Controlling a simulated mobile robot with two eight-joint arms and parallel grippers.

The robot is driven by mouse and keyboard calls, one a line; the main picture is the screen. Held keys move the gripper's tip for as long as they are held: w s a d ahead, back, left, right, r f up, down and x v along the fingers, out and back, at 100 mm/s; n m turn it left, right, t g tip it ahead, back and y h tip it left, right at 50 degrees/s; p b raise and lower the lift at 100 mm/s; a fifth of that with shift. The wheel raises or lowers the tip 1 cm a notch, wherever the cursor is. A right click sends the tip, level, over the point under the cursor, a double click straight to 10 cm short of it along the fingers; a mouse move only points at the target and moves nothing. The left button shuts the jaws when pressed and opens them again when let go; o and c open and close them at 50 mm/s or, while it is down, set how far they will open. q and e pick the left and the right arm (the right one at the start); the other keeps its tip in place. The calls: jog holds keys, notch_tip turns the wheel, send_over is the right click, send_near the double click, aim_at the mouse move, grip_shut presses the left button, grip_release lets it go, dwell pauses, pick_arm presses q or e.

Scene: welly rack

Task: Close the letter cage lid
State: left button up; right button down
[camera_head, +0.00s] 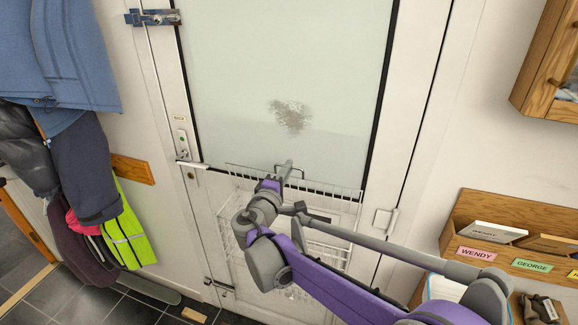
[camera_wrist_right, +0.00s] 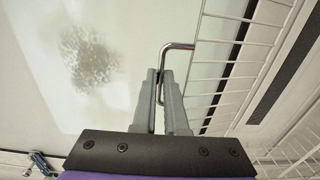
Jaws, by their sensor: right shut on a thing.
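The white wire letter cage (camera_head: 343,217) hangs on the lower part of the door, under the glass pane. Its wire lid (camera_head: 338,188) shows at the top, and wire grid (camera_wrist_right: 236,70) fills the right of the right wrist view. How far the lid stands open I cannot tell. A bent metal loop handle (camera_wrist_right: 164,58) sits at the edge of the grid. My right gripper (camera_wrist_right: 161,80) is shut on this handle, the loop passing between its fingertips. In the head view my right gripper (camera_head: 286,169) is at the cage top, and my arm hides much of the cage. My left gripper is out of view.
The door's glass pane (camera_head: 290,70) has a grey smudge. Coats (camera_head: 60,60) and a yellow-green vest (camera_head: 127,225) hang at the left. A wooden letter rack (camera_head: 500,206) with name labels is at the right, below a wooden cabinet (camera_head: 550,65).

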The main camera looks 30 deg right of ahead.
pick_arm(q)
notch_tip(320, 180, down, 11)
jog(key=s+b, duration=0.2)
jog(key=b, duration=0.7)
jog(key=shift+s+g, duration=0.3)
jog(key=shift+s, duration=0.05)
pick_arm(e)
jog(key=s+a+f, duration=0.4)
jog(key=f, duration=0.4)
jog(key=s+a+f, duration=0.4)
jog(key=a+f, duration=0.1)
jog(key=f, duration=0.2)
jog(key=shift+s+a+f, duration=0.15)
jog(key=shift+a+f, duration=0.15)
jog(key=shift+f, duration=0.05)
dwell(0.3)
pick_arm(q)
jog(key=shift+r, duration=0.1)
pick_arm(e)
jog(key=c, duration=1)
grip_release()
jog(key=shift+o, duration=0.2)
jog(key=shift+a, duration=0.1)
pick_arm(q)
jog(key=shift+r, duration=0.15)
pick_arm(e)
jog(key=v, duration=0.9)
